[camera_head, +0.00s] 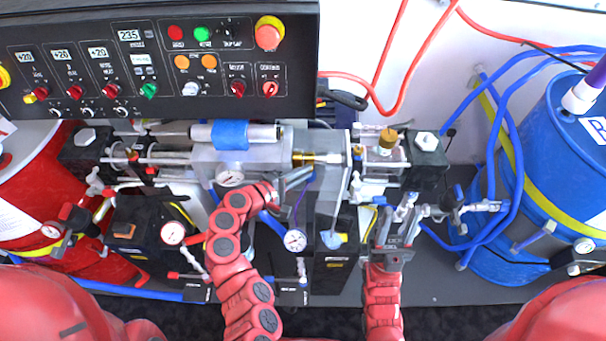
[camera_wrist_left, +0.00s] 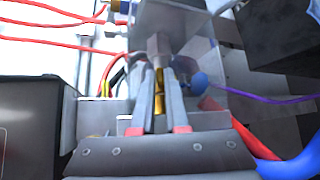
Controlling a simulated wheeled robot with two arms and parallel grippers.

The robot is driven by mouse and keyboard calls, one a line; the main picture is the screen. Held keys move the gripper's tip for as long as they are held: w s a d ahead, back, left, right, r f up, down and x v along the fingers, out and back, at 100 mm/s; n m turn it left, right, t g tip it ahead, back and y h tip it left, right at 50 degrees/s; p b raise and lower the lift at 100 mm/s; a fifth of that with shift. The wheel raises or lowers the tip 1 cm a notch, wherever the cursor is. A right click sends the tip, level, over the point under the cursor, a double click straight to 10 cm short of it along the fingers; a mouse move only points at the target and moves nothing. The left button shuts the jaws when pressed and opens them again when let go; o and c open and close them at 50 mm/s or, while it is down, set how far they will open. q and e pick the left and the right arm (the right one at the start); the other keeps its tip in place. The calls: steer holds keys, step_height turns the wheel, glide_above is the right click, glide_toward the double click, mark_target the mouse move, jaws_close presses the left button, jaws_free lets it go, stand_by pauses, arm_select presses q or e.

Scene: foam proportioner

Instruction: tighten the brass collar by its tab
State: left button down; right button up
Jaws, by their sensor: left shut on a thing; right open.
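The brass collar (camera_head: 303,158) sits on the horizontal shaft at the middle of the machine, beside a clear block. In the left wrist view brass (camera_wrist_left: 159,78) shows between the two fingers, below a grey fitting (camera_wrist_left: 159,45). My left gripper (camera_head: 298,174) reaches up to the collar from the front and is shut on brass there; its fingers (camera_wrist_left: 159,70) stand close on both sides. The tab cannot be told apart from the collar. My right gripper (camera_head: 393,222) is open, at the front right of the machine, apart from the collar.
A black control panel (camera_head: 150,65) overhangs the back left. A red drum (camera_head: 40,190) stands left and a blue drum (camera_head: 560,150) right. A round gauge (camera_head: 295,240) lies near my left arm. Another brass cap (camera_head: 387,138) is farther right. Red and blue hoses run behind.

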mark_target(303, 186)
arm_select(q)
steer(key=f+m+b, duration=0.1)
steer(key=b, duration=0.4)
steer(key=f+t+h+b, duration=0.1)
steer(key=f+b, duration=0.1)
steer(key=b, duration=0.2)
steer(key=f+m+t+b, duration=0.1)
steer(key=b, duration=0.4)
steer(key=shift+s+f+m+h+b, duration=0.3)
steer(key=shift+b, duration=0.05)
steer(key=m+h+b, duration=0.1)
steer(key=b, duration=0.3)
steer(key=f+m+t+b, duration=0.1)
steer(key=b, duration=0.4)
steer(key=m+t+h+b, duration=0.1)
steer(key=b, duration=0.4)
steer(key=shift+w+f+m+h, duration=0.25)
steer(key=shift+f+m+h, duration=0.05)
steer(key=shift+f, duration=0.05)
steer(key=shift+r+b, duration=0.15)
steer(key=shift+b, duration=0.65)
steer(key=c, duration=0.9)
jaws_free()
steer(key=shift+w, duration=0.1)
steer(key=shift+f+b+v, duration=0.1)
steer(key=shift+b+v, duration=0.3)
steer(key=shift+v, duration=3.95)
steer(key=shift+f+b+v, duration=0.15)
steer(key=shift+b+v, duration=0.25)
steer(key=shift+v, duration=3.95)
